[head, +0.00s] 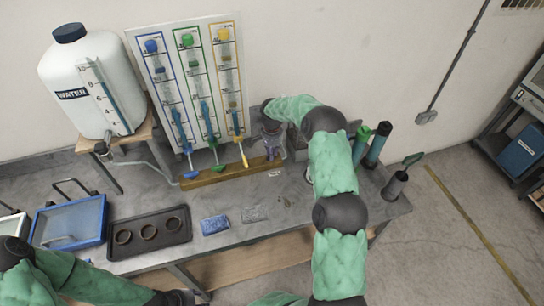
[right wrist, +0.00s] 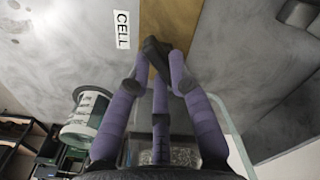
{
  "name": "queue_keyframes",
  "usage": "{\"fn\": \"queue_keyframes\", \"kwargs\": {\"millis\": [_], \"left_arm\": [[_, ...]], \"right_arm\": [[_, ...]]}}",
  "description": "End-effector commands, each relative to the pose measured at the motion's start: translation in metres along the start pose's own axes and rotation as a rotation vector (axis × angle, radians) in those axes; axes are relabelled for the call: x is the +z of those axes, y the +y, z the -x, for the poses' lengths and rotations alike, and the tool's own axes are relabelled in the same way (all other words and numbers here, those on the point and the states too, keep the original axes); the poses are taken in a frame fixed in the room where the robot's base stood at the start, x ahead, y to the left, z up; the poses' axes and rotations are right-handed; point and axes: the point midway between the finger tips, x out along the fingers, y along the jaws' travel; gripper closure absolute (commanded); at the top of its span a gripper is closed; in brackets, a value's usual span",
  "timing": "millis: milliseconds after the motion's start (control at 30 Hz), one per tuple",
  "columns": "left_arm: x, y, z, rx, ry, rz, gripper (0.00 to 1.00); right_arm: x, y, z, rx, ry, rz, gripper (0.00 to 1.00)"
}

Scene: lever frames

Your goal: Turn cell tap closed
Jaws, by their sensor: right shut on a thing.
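My right gripper (head: 272,147) is at the right end of the wooden strip on the bench, just behind a small white label. In the right wrist view its purple fingers (right wrist: 158,72) are drawn together around a dark piece (right wrist: 154,48), which looks like the cell tap's handle. The fingers hide most of it, so its turn angle cannot be told. The CELL label (right wrist: 122,29) lies just left of it. My left gripper (head: 185,297) is low at the bottom left, over the bench's front edge, and its fingers are too unclear to read.
A clear-walled box (right wrist: 240,150) stands close by my right fingers. A black tray with rings (head: 150,250) and dark cylinders (head: 378,145) stand on the bench.

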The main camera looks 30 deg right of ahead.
Motion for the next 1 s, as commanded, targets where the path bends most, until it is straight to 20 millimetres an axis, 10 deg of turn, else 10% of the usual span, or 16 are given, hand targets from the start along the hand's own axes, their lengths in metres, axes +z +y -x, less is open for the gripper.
{"fn": "queue_keyframes", "kwargs": {"millis": [1000], "left_arm": [[-0.001, -0.013, -0.037, 0.000, 0.000, 0.000, 0.60]], "right_arm": [[0.002, -0.002, 0.001, -0.003, 0.002, -0.695, 1.00]]}}
